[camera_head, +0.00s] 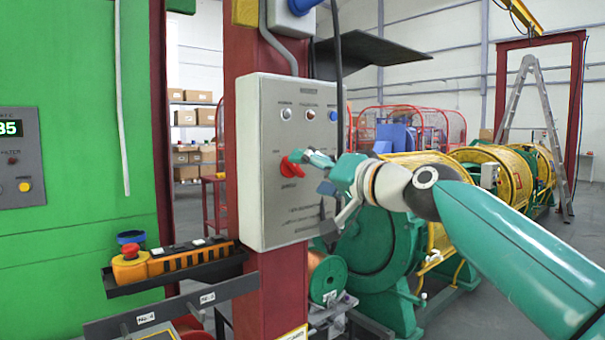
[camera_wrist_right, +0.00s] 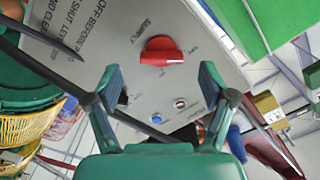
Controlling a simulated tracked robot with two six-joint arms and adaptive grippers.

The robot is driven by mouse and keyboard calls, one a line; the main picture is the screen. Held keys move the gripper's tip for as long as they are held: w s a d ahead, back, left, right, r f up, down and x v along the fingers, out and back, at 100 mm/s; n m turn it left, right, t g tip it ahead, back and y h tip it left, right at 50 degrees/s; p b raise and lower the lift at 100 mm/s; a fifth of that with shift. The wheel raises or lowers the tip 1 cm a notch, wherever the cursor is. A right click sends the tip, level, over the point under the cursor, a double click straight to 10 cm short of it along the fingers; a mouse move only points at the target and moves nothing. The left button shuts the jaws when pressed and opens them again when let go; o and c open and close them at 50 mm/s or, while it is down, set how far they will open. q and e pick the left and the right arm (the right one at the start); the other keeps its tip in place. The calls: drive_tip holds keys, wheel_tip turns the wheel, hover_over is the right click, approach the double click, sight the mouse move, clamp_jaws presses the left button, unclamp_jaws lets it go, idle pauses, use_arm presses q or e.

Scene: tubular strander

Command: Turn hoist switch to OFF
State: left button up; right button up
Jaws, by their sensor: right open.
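A grey control box (camera_head: 285,215) is fixed to a dark red post. On its front is a red rotary switch (camera_head: 289,167); the small lettering around it is too blurred to read for sure. In the right wrist view the red switch knob (camera_wrist_right: 162,50) lies beyond the fingertips, roughly centred between them. My right gripper (camera_head: 317,172) is open just in front of the box, and also shows in the wrist view (camera_wrist_right: 160,78) with nothing between its fingers. Knob and fingers look apart. My left gripper is not in view.
Indicator lamps (camera_head: 311,114) sit higher on the box. A black cable (camera_head: 337,75) hangs beside it. A pendant with a red button (camera_head: 131,252) lies on a black shelf at lower left. A green cabinet (camera_head: 60,120) stands left; strander machinery (camera_head: 375,245) stands behind my arm.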

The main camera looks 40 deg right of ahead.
drive_tip(key=s, duration=0.8)
drive_tip(key=shift+s+d, duration=0.3)
drive_tip(key=shift+d, duration=0.05)
drive_tip(key=shift+w+f, duration=0.1)
drive_tip(key=shift+f, duration=0.05)
